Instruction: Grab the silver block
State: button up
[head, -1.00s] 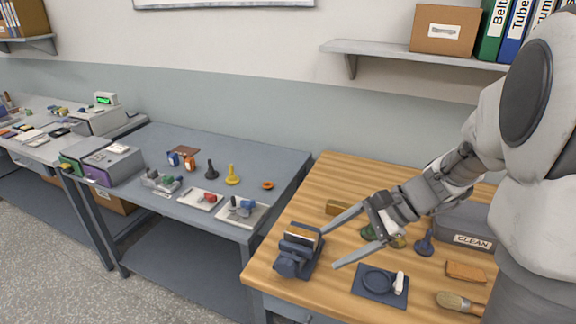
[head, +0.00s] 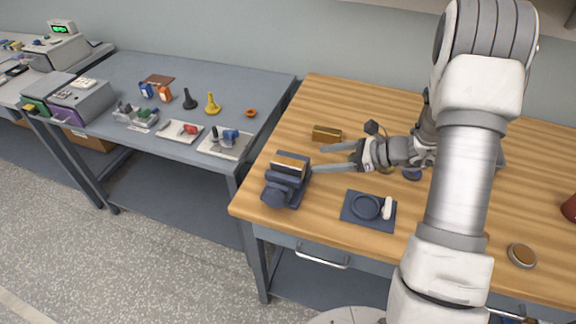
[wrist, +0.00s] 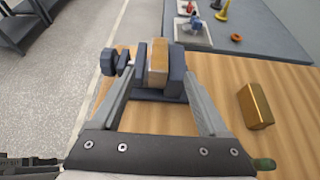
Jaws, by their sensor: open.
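A dark blue-grey vise (head: 275,195) stands at the left front of the wooden table. Between its jaws is a block (head: 289,163) with a pale silvery face and a tan-gold part. The same block (wrist: 158,63) shows in the wrist view between the vise jaws, its lower part hidden. A separate brass-gold block (head: 327,133) lies on the table behind the vise; in the wrist view it (wrist: 255,106) is to the right. My gripper (head: 318,158) is open and empty, just right of the vise, fingers pointing at it. In the wrist view the fingertips (wrist: 160,80) lie either side of the vise.
A dark mat (head: 352,218) with a ring and a white piece lies right of the vise. A round tin (head: 522,256) is at the right front. The grey bench (head: 215,77) at left holds several small parts. Wood between the vise and the mat is clear.

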aim_at(288, 162)
jog(key=p+x, duration=0.1)
jog(key=x, duration=0.8)
jog(key=shift+w+a, duration=0.15)
jog(key=shift+a, duration=0.25)
grip_shut()
